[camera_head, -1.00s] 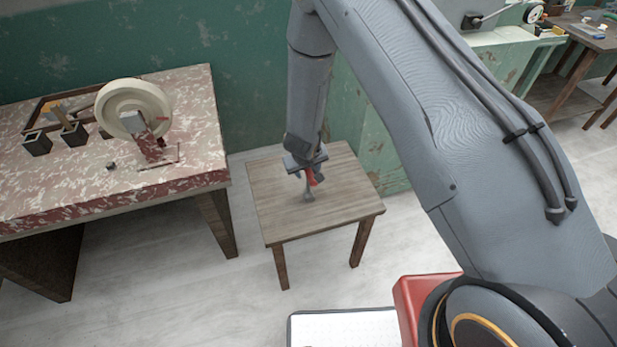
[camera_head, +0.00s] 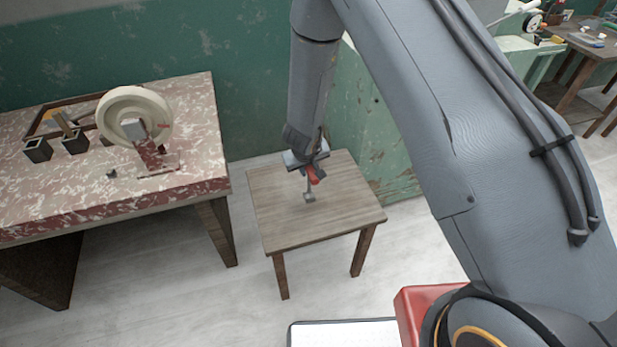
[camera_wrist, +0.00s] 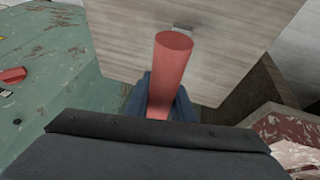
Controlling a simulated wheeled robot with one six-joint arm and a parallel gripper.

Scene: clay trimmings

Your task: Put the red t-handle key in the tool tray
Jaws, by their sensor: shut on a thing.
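The red t-handle key (camera_head: 314,175) is in my gripper (camera_head: 308,169), above the small wooden table in the head view. Its grey shank hangs down from the red handle and its lower end looks just above the tabletop, though the gap is hard to judge. In the wrist view the red handle (camera_wrist: 171,70) stands out between the dark jaws (camera_wrist: 160,100), which are shut on it. A brown wooden frame (camera_head: 75,100), perhaps the tool tray, lies at the back of the left table, partly hidden by the wheel.
The small wooden table (camera_head: 345,205) is otherwise bare. The left table (camera_head: 60,190) carries a pale wheel (camera_head: 110,105) on a stand, two dark square holders (camera_head: 38,150) and a small dark piece (camera_head: 111,173). A green cabinet (camera_head: 365,140) stands behind the small table.

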